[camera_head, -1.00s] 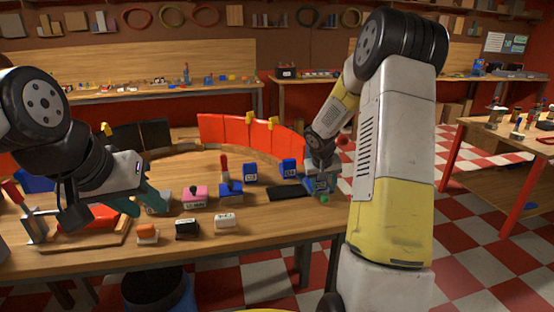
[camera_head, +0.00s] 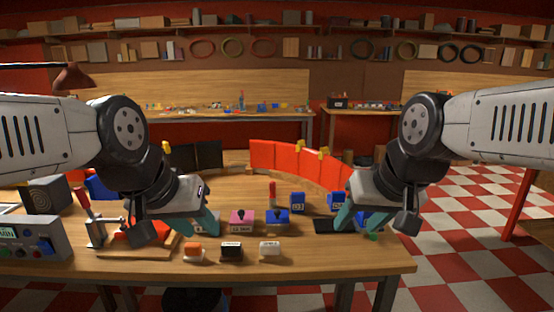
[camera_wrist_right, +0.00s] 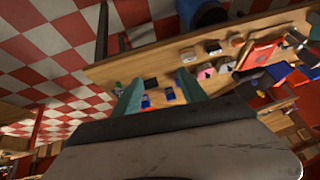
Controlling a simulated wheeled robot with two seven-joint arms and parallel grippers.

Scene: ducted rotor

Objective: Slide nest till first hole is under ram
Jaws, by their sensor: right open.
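A toggle press with a red-handled lever (camera_head: 86,204) stands on a wooden board (camera_head: 110,252) at the left of the workbench. A red piece (camera_head: 124,240), perhaps the nest, lies on that board; its holes and the ram cannot be made out. My left gripper (camera_head: 180,228) is open, its teal fingers apart above the bench beside the board, one finger overlapping the red piece in the picture. Contact cannot be told. My right gripper (camera_head: 362,224) is open and empty over the right end of the bench. Its spread fingers also show in the right wrist view (camera_wrist_right: 158,92).
Pink (camera_head: 241,221) and blue (camera_head: 277,222) stamps stand mid-bench. Orange (camera_head: 193,252), black (camera_head: 231,251) and white (camera_head: 269,250) blocks line the front. A grey control box (camera_head: 32,238) is at the left. Low red panels (camera_head: 290,160) stand along the back.

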